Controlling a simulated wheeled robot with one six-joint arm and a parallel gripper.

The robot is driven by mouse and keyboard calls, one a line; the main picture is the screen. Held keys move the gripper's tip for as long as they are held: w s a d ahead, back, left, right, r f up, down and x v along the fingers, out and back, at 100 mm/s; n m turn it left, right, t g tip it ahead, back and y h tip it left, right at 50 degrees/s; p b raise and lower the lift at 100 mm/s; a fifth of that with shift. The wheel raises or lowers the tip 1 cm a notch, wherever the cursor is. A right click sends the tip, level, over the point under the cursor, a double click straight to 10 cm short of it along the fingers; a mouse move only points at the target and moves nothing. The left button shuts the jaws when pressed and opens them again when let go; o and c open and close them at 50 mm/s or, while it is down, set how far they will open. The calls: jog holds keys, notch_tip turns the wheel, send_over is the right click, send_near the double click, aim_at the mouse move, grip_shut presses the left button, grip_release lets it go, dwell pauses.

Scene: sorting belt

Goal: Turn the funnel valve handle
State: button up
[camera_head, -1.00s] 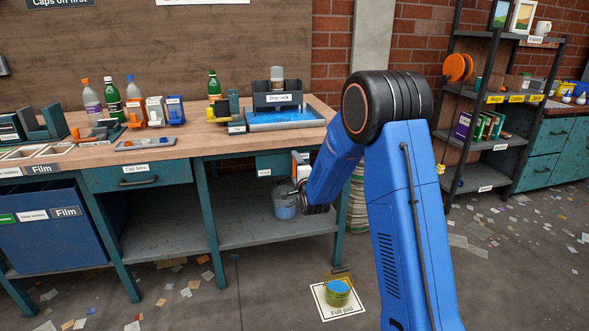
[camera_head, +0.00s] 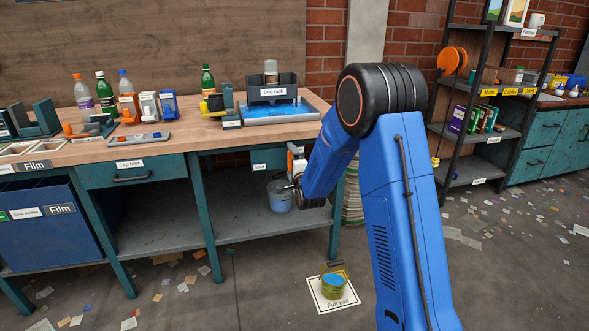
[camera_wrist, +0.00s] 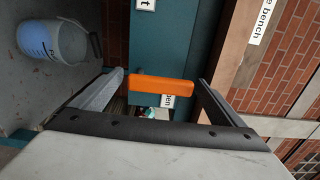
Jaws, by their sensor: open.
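An orange bar, which looks like the valve handle (camera_wrist: 162,90), lies across the middle of the wrist view. It sits between the two fingers of my gripper (camera_wrist: 162,78), which are spread with a gap on each side of it. In the head view a small orange part of it (camera_head: 290,160) shows under the bench, just above my gripper (camera_head: 296,188). A label behind the bar is partly hidden and shows the letters "pen". I cannot make out the funnel itself.
A pale bucket (camera_head: 279,196) with blue contents stands on the lower shelf, left in the wrist view (camera_wrist: 55,42). The workbench (camera_head: 185,150) edge is above my gripper. A yellow-green bucket (camera_head: 334,282) stands on the floor pad. Scraps litter the floor.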

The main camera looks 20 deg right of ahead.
jog(key=s, duration=1.7)
jog(key=shift+s, duration=0.1)
jog(key=s+d+r+n+g, duration=0.1)
jog(key=s+r+n+g, duration=0.2)
jog(key=s, duration=1.9)
jog(key=s+d+r+n+g, duration=0.2)
jog(key=s+n+g, duration=0.8)
jog(key=s+n, duration=0.5)
jog(key=s+r, duration=0.1)
jog(key=s, duration=0.6)
jog(key=shift+s, duration=0.2)
